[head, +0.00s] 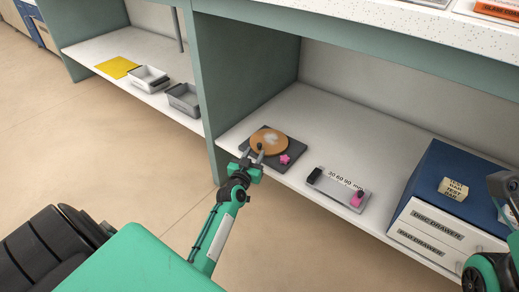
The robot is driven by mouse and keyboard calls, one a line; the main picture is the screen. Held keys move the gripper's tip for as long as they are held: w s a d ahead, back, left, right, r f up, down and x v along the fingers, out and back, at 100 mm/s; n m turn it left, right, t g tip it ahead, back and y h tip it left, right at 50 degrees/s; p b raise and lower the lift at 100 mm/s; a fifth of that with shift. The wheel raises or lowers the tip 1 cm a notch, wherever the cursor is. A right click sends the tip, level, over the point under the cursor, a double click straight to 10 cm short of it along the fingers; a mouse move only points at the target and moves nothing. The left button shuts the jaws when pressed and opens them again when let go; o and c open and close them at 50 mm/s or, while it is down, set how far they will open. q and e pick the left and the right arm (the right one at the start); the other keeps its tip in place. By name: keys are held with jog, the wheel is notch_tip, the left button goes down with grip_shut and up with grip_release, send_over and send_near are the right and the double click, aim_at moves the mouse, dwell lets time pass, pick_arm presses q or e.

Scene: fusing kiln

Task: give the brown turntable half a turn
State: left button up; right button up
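The brown turntable (275,136) is a round tan-brown disc with a pale patch on top. It sits on a dark grey square base (299,147) on the lower white shelf. A pink flower-shaped piece (285,159) lies at the base's front right corner. My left gripper (254,151) is at the near left edge of the turntable, its two fingers apart with a gap between them. One fingertip overlaps the disc's near edge in the head view; whether it touches cannot be told. My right arm shows only in part at the right edge; its fingers are not seen.
Right of the turntable is a grey panel (335,187) marked 30 60 90 with a pink knob. Further right stands a blue-topped drawer unit (436,178) with a beige block (453,188). A green upright (214,90) stands left; trays (149,77) lie beyond it.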

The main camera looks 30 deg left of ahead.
aim_at(258, 147)
pick_arm(q)
jog(key=shift+b+x, duration=1)
jog(key=shift+x, duration=1.85)
jog(key=shift+s, duration=0.1)
grip_shut()
